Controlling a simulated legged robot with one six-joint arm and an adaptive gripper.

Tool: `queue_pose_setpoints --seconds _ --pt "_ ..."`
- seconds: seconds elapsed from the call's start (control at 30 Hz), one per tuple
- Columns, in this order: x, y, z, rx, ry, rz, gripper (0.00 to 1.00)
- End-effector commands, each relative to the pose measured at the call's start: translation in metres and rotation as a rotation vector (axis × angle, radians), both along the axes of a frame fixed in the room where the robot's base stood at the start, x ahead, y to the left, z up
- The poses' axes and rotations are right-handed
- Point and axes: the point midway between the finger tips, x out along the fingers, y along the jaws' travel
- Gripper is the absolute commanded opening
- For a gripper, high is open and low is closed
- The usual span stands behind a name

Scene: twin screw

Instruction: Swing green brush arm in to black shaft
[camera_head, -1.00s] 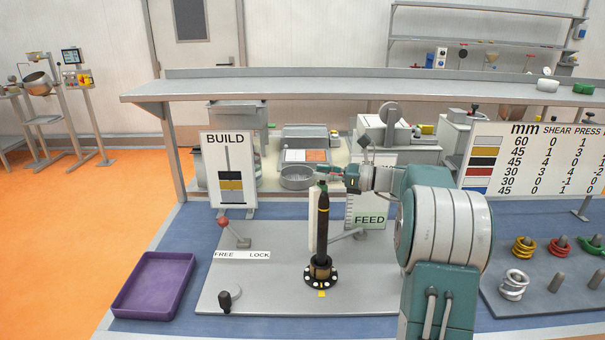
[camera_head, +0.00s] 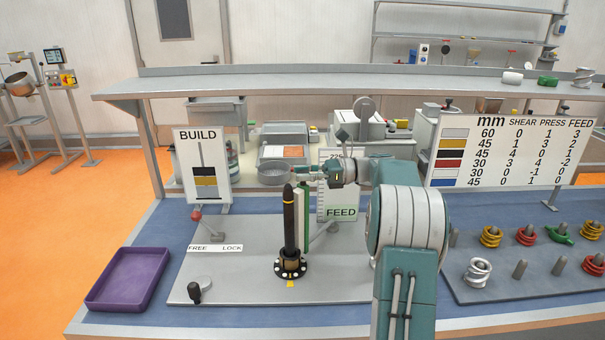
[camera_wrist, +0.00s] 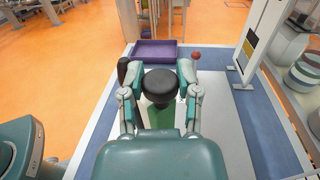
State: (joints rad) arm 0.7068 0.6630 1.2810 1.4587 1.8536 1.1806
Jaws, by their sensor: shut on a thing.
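The black shaft (camera_head: 290,222) stands upright in a dark flanged base on the grey plate, with a yellow band near its top. The green brush arm (camera_head: 305,222) shows as a narrow upright green strip close beside the shaft, on its right; I cannot tell whether they touch. My gripper (camera_head: 301,172) is at the top of the green arm, just above the shaft's top, reaching in from the right. In the wrist view my fingers (camera_wrist: 160,102) are shut over the green piece (camera_wrist: 160,117), with a round black top (camera_wrist: 160,86) just beyond; the grip itself is partly hidden.
A red-knobbed lever (camera_head: 197,215) stands by the FREE/LOCK label (camera_head: 215,248). A black knob (camera_head: 194,291) is at the plate's front left. A purple tray (camera_head: 128,279) lies left. The FEED sign (camera_head: 342,212) stands behind. Coloured rings on pegs are at right.

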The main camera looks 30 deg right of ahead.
Motion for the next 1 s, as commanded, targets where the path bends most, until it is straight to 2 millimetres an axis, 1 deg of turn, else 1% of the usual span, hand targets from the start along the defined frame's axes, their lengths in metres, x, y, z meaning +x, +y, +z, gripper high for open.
queue_pose_setpoints --seconds 0.03,0.13,0.17,0.2,0.23,0.67,0.77,1.0 --pt "0.000 0.000 -0.006 0.001 0.013 0.000 0.00" --pt "0.000 0.000 -0.006 0.000 0.013 0.000 0.00" --pt "0.000 0.000 -0.006 0.000 0.013 0.000 0.51" --pt "0.000 0.000 -0.006 0.000 0.012 -0.001 0.69" --pt "0.000 0.000 -0.005 -0.001 0.011 -0.001 0.78" --pt "0.000 0.000 0.002 -0.001 0.003 -0.001 0.78" --pt "0.000 0.000 0.013 -0.003 0.000 -0.001 0.78" --pt "0.001 -0.001 0.060 -0.003 0.001 0.000 0.78"
